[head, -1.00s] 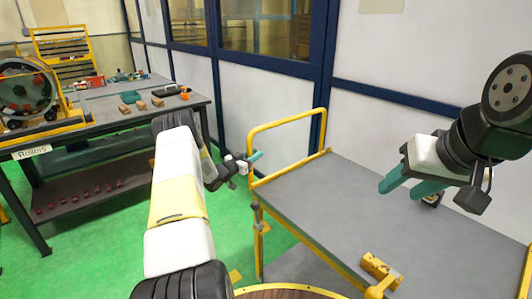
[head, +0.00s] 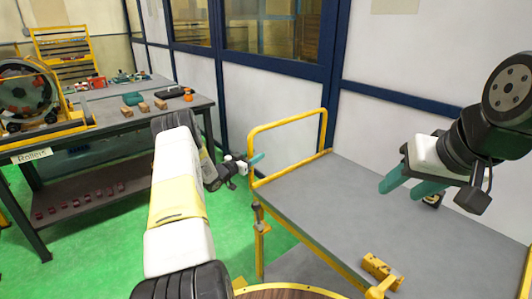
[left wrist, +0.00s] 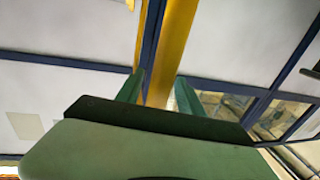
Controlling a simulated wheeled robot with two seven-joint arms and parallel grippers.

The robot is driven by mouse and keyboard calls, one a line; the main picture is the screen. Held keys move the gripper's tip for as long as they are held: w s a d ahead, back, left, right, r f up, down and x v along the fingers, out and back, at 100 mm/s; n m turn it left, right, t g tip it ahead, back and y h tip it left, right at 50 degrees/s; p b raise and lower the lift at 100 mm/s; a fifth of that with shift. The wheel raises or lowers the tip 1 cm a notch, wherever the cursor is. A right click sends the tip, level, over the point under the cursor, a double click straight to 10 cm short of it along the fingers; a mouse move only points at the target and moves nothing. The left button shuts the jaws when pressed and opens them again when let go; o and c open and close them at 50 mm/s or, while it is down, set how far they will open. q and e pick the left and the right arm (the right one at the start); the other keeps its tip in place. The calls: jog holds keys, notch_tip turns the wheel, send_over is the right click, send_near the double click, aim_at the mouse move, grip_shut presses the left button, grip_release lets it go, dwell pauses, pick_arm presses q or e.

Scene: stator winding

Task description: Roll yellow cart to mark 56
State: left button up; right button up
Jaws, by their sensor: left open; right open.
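The yellow cart has a grey top (head: 330,205) and a yellow tube handle (head: 288,121) at its far left end. My left gripper (head: 256,160) is at that handle's left upright. In the left wrist view its two green fingers (left wrist: 158,92) stand open on either side of a yellow bar (left wrist: 172,50). I cannot tell whether they touch it. My right gripper (head: 408,188) is open and empty above the cart's top at the right. Mark 56 cannot be made out in these frames.
A workbench (head: 110,115) with a stator drum (head: 30,95), wooden blocks and tools stands at the left. A white panelled wall (head: 400,125) with blue posts runs behind the cart. Green floor (head: 110,235) is clear between bench and cart.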

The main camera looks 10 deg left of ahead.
pick_arm(q)
jog(key=shift+d, duration=0.1)
jog(key=v, duration=0.7)
jog(key=shift+s, duration=0.35)
jog(key=shift+a, duration=0.2)
